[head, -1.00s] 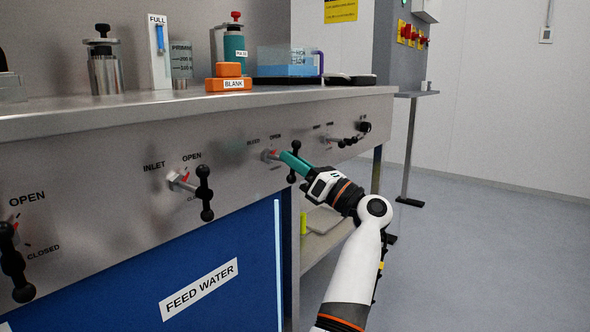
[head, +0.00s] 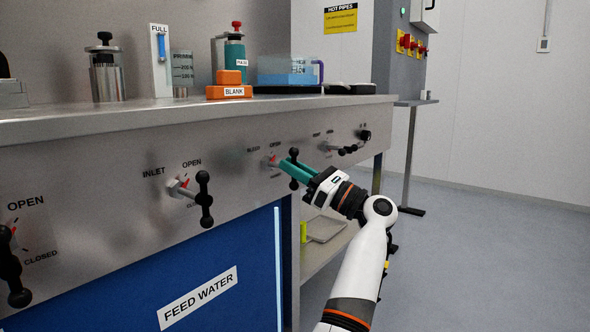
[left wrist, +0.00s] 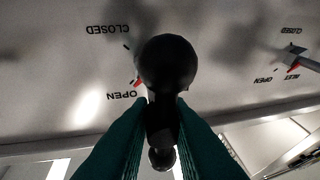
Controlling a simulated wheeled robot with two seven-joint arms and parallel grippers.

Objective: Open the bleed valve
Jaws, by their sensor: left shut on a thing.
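The bleed valve's black handle (head: 294,183) has a ball at each end and stands about upright on the steel front panel, under the BLEED and OPEN lettering. My left gripper (head: 291,168) reaches it from the right, its teal fingers on either side of the bar. In the left wrist view the handle (left wrist: 166,62) lies between the two fingers (left wrist: 162,118), which are shut on it. The valve's red pointer (left wrist: 137,82) is beside the OPEN label, with CLOSED farther off in that upside-down view. The fingers hide part of the handle and stem. My right gripper is out of view.
The inlet valve (head: 204,200) is on the panel to the left, and another valve (head: 350,149) to the right. The bench top (head: 130,112) above holds an orange BLANK block (head: 229,91) and several vessels. Open floor (head: 490,240) lies to the right.

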